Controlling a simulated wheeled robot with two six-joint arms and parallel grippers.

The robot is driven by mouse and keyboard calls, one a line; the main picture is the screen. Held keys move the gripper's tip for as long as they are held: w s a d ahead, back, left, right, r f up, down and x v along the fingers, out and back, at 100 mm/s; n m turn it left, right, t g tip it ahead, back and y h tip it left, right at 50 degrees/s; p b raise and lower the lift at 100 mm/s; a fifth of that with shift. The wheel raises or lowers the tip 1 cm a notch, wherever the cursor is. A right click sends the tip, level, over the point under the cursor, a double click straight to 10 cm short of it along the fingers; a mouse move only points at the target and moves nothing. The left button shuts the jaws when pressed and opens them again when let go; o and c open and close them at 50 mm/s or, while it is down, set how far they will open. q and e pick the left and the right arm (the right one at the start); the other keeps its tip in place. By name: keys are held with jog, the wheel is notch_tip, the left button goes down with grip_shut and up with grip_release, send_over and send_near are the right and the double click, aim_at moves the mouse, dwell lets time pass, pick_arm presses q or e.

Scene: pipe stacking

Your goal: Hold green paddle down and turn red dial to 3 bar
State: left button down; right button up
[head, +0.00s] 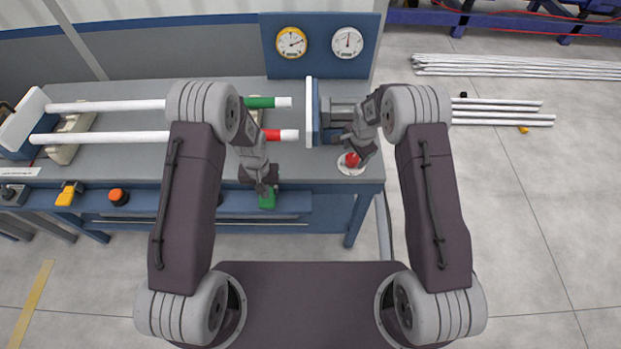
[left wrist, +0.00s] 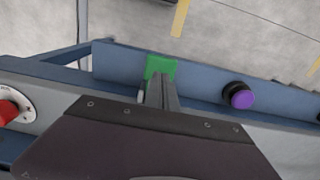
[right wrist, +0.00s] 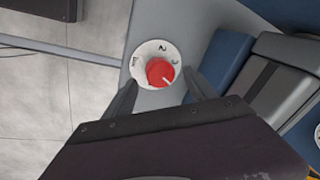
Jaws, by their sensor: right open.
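The green paddle (head: 267,199) hangs at the front edge of the bench; it also shows in the left wrist view (left wrist: 160,67). My left gripper (head: 265,188) is at the paddle, its fingers together in front of it; whether they press it I cannot tell. The red dial (head: 352,159) sits on a white marked plate at the bench's right corner. In the right wrist view the dial (right wrist: 161,71) has a pale pointer line toward the lower right; a 2 is legible on the plate. My right gripper (right wrist: 160,78) is open, its fingertips either side of the dial.
Two gauges, one yellow-rimmed (head: 291,42) and one white-rimmed (head: 347,43), stand on a blue panel behind. Pipes with green (head: 265,102) and red (head: 276,135) ends lie left of a blue and grey clamp unit (head: 325,112). A purple button (left wrist: 239,96) is near the paddle.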

aim_at(267, 202)
pick_arm(q)
jog(key=shift+f, duration=2.4)
jog(key=shift+s+f, duration=0.1)
jog(key=shift+f, duration=0.1)
pick_arm(e)
jog(key=shift+s, duration=0.1)
